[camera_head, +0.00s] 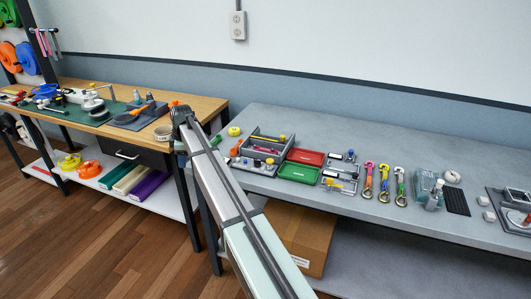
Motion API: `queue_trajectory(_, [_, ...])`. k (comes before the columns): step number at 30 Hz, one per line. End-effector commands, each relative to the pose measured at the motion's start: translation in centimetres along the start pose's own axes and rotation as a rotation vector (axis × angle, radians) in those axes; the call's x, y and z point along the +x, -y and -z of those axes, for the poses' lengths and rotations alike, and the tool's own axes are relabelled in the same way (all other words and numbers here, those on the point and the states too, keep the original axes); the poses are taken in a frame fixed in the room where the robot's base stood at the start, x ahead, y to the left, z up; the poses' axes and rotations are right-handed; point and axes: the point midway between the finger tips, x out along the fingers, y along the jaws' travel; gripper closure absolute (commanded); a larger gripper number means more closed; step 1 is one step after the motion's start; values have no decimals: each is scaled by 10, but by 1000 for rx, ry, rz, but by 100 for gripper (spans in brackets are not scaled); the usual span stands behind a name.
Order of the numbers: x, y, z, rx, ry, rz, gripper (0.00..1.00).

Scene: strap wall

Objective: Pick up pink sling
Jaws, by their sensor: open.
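Narrow pink straps (41,44) hang from a dark peg bar on the rack at the upper left; they are small, and I cannot tell the separate slings apart well. A pink-and-red strap with metal hooks (368,180) also lies on the grey bench, leftmost in a row of similar coloured straps. I cannot tell from their look which is the pink sling. My gripper (181,113) is at the far end of my arm, near the right end of the wooden bench. It is open and apart from both pink items; its fingers are small and partly hidden.
The wooden bench (205,103) holds a green mat, tools and a white roll. The grey bench (300,120) carries a grey organiser (262,150), red and green trays, and small parts. Orange and blue coils hang at far left. Wooden floor is open at lower left.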

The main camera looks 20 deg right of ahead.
Motion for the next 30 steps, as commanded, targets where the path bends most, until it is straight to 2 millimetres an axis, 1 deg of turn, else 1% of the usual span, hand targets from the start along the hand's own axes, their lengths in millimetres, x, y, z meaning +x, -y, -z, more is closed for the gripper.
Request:
queue_trajectory(1, [-18, -18, -23, 33, 13, -2, 53])
queue_trajectory(2, [-26, -24, -36, 53, 22, 2, 53])
queue_trajectory(3, [-37, -31, -54, 84, 33, 6, 53])
queue_trajectory(5, [-51, -41, -84, 133, 52, 16, 53])
queue_trajectory(6, [-61, -46, -104, 168, 65, 23, 53])
queue_trajectory(8, [-77, -54, -136, 225, 86, 33, 53])
queue_trajectory(9, [-87, -58, -158, 262, 98, 41, 53])
queue_trajectory(11, [-102, -63, -189, 317, 117, 52, 53])
queue_trajectory(12, [-112, -66, -208, 352, 129, 58, 53])
queue_trajectory(15, [-133, -68, -250, 430, 155, 75, 53])
queue_trajectory(18, [-150, -69, -281, 487, 173, 87, 53])
queue_trajectory(21, [-160, -68, -300, 525, 185, 94, 53])
queue_trajectory(24, [-164, -67, -309, 542, 191, 100, 53])
queue_trajectory(26, [-163, -66, -311, 546, 193, 101, 53])
queue_trajectory(30, [-152, -64, -313, 546, 193, 101, 53])
